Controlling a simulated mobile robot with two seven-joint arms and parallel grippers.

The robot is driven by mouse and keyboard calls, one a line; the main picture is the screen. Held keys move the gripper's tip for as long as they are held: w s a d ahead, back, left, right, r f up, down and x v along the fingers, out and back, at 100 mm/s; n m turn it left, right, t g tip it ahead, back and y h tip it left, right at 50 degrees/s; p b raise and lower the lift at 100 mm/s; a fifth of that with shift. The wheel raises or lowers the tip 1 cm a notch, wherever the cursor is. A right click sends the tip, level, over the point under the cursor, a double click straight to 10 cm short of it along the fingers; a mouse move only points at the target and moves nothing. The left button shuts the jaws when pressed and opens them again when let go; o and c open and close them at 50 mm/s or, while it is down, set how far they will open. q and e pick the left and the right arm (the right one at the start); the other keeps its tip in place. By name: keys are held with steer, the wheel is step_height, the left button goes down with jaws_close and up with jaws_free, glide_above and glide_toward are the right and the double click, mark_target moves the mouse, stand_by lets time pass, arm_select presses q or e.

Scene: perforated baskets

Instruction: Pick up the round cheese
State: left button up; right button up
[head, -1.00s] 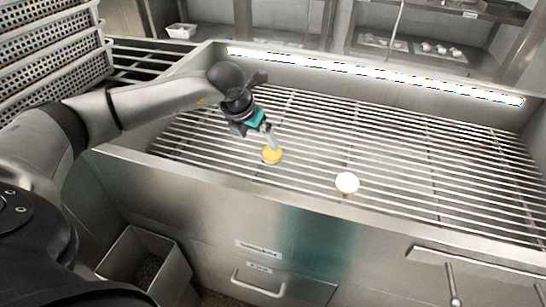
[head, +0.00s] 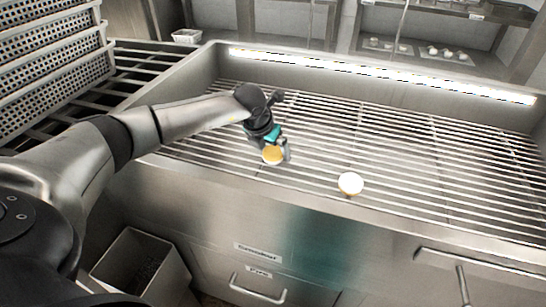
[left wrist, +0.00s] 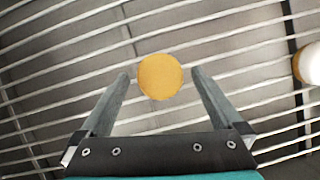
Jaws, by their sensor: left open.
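A round yellow cheese (head: 272,155) lies on the metal bar rack. It also shows in the left wrist view (left wrist: 160,76), centred between and slightly beyond the fingertips. My left gripper (head: 279,153) is over the rack at the cheese. In the left wrist view its fingers (left wrist: 160,74) are open, one on each side of the cheese, with a gap on both sides. A second round piece, white on top (head: 350,183), lies on the rack to the right. Its edge shows at the right of the left wrist view (left wrist: 311,64). My right gripper is not in view.
The rack (head: 430,170) sits in a steel basin with a raised front rim (head: 330,200). Perforated baskets (head: 50,70) are stacked at the left. An open bin (head: 140,265) stands below at the front left. The right of the rack is clear.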

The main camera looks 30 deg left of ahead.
arm_select(q)
steer(key=shift+w+f, duration=0.1)
steer(key=shift+f, duration=0.1)
steer(key=c, duration=1.4)
steer(key=shift+r, duration=0.15)
